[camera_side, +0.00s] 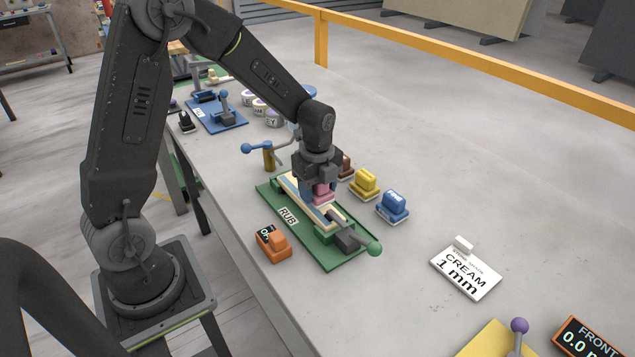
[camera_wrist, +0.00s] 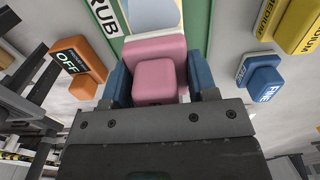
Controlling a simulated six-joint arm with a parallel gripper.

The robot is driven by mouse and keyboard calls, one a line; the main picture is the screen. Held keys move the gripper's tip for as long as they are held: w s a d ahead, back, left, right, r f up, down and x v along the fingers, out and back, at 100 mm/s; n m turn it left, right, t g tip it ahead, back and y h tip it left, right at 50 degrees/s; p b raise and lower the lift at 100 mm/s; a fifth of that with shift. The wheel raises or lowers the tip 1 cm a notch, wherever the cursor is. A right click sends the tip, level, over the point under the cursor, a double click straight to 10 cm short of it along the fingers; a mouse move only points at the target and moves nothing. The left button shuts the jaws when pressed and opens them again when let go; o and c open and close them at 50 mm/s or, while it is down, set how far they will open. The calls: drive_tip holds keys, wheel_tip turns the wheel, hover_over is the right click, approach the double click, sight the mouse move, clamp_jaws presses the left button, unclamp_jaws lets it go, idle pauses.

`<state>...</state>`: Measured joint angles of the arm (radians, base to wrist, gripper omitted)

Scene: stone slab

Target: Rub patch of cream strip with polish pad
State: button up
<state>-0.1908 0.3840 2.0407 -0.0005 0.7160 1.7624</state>
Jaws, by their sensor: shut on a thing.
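My gripper (camera_side: 317,190) is shut on a pink polish pad (camera_side: 324,193), held between its blue fingers; the pad also shows in the wrist view (camera_wrist: 154,75). The pad is over the cream strip (camera_side: 328,218), which lies along a green board marked RUB (camera_side: 313,251). I cannot tell whether the pad touches the strip. In the wrist view a grey-blue rounded patch (camera_wrist: 152,12) shows just beyond the pad. The pad and gripper hide the middle of the strip.
An orange OFF block (camera_side: 272,243) stands left. Yellow (camera_side: 365,183) and blue (camera_side: 392,206) pads stand right. A CREAM 1 mm card (camera_side: 466,274) lies farther right, with bare slab between.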

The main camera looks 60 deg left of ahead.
drive_tip(key=shift+f, duration=1)
idle(0.7)
